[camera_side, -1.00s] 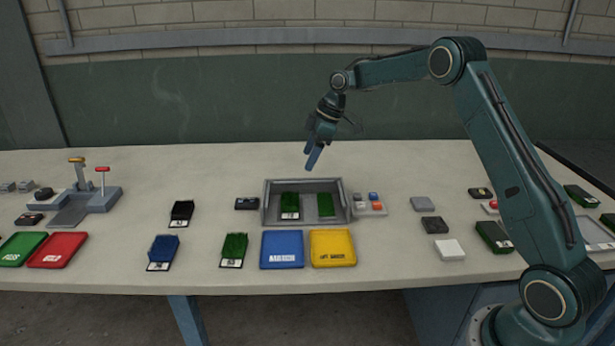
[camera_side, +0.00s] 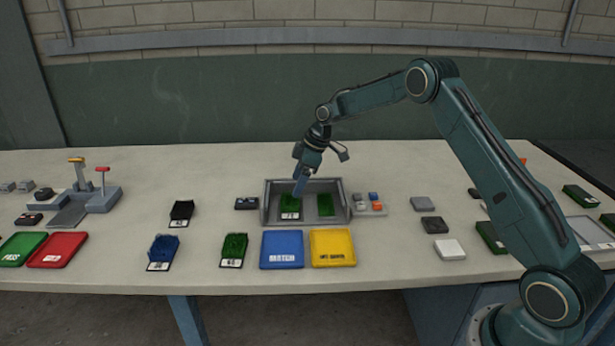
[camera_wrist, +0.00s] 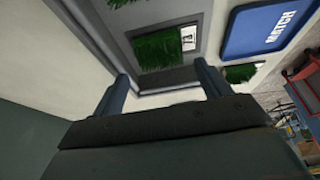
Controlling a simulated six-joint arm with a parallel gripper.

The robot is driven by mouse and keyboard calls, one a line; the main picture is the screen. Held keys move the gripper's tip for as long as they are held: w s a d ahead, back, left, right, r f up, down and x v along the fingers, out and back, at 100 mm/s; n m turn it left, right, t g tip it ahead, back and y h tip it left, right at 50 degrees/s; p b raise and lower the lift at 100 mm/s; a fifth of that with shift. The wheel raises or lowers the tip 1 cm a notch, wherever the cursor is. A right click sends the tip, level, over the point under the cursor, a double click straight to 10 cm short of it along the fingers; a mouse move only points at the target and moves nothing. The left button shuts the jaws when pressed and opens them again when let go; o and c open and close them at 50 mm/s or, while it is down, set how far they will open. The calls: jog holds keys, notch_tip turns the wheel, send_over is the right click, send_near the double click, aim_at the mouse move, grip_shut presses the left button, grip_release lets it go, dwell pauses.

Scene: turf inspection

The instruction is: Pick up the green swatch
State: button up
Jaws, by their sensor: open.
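My gripper (camera_side: 299,188) is open and empty. It hangs tilted above the left part of a grey tray (camera_side: 264,212). A green turf swatch with a white label (camera_side: 289,208) lies in the tray's left side, below the fingertips and partly hidden by them. A second green piece without a visible label (camera_side: 325,205) lies in the tray's right side. Another labelled green swatch (camera_side: 233,249) lies on the table in front. In the wrist view, a labelled green swatch (camera_wrist: 158,52) shows beyond my two fingers (camera_wrist: 163,76), apart from them.
A blue MATCH tray (camera_side: 282,250) and a yellow tray (camera_side: 333,248) stand before the grey tray. A blue swatch (camera_side: 163,252) and a black swatch (camera_side: 181,213) lie left. A small button box (camera_side: 370,208) adjoins the tray's right side. The table behind is clear.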

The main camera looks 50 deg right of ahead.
aim_at(290, 197)
jog(key=shift+x, duration=2.65)
jog(key=c, duration=0.8)
jog(key=shift+r, duration=0.15)
notch_tip(290, 197, up, 20)
